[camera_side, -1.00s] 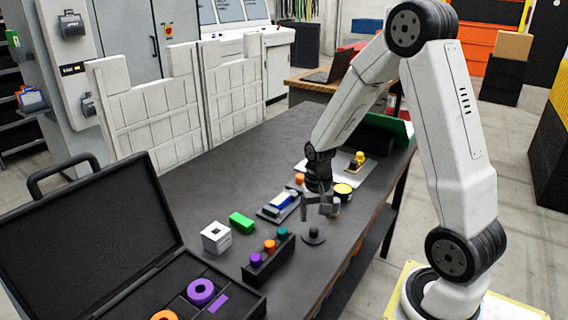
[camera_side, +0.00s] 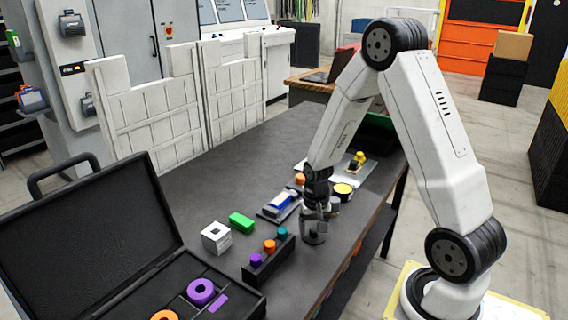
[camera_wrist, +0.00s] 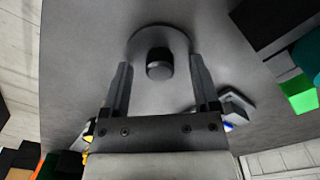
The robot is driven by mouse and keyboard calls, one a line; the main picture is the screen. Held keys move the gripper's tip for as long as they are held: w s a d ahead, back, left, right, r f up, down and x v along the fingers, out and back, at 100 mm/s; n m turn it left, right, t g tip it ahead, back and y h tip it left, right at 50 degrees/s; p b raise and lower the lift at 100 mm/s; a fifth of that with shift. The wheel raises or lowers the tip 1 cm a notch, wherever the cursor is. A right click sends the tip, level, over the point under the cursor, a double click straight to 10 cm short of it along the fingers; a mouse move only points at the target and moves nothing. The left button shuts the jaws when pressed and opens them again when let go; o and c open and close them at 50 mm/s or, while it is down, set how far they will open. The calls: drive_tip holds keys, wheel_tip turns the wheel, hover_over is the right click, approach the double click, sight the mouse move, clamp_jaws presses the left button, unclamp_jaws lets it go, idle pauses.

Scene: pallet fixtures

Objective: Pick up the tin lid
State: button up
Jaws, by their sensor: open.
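The tin lid (camera_side: 314,240) is a dark grey round disc with a knob. It lies flat on the dark table near its right edge in the side view. In the wrist view the lid (camera_wrist: 178,38) shows at top centre, its dark knob (camera_wrist: 160,63) standing up. My gripper (camera_side: 316,222) points down just above the lid and hides part of it. In the wrist view my gripper (camera_wrist: 160,68) is open, with one finger on each side of the knob and gaps between. Nothing is held.
A black holder (camera_side: 262,275) with coloured pegs stands left of the lid. A white cube (camera_side: 216,238), a green block (camera_side: 242,222) and a fixture with a blue block (camera_side: 279,204) lie further left and behind. A yellow-topped tin (camera_side: 343,190) stands behind my gripper. An open black case (camera_side: 90,240) is front left.

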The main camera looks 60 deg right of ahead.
sight(314, 228)
idle(0.4)
clamp_jaws()
drive_tip(key=shift+r, duration=0.15)
wheel_tip(314, 228, up, 10)
idle(0.9)
drive_tip(key=shift+d, duration=0.15)
idle(0.5)
drive_tip(key=w+d, duration=0.1)
drive_tip(key=d, duration=1.9)
drive_tip(key=shift+w+d, duration=0.15)
drive_tip(key=shift+d, duration=0.25)
